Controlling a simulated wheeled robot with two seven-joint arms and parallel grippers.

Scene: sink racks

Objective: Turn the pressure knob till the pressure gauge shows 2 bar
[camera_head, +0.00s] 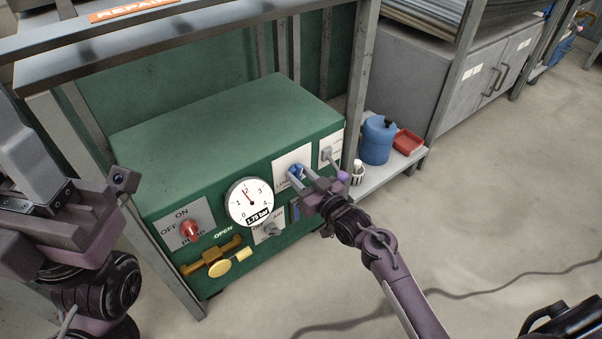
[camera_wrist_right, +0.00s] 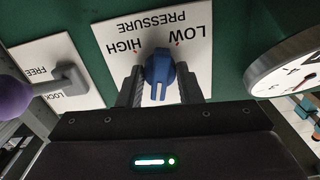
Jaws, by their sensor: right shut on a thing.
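The blue pressure knob (camera_head: 295,170) is on a white plate on the front of the green machine (camera_head: 225,135). In the right wrist view the knob (camera_wrist_right: 159,70) sits between the words HIGH and LOW on its PRESSURE plate (camera_wrist_right: 200,25). My right gripper (camera_head: 301,179) is shut on the knob, with a finger (camera_wrist_right: 187,84) on either side. The round white pressure gauge (camera_head: 250,202) is left of the knob; its display reads 1.75 bar and its needle points a little short of 2. My left arm is at the left edge; its fingers cannot be made out.
A red pump switch (camera_head: 190,230), a yellow valve handle (camera_head: 219,268) and a grey lever (camera_head: 272,229) are on the same front panel. A FREE/LOCK lever (camera_wrist_right: 72,80) is beside the knob. Metal frame posts stand around the machine. A blue canister (camera_head: 377,140) is on a low shelf at right.

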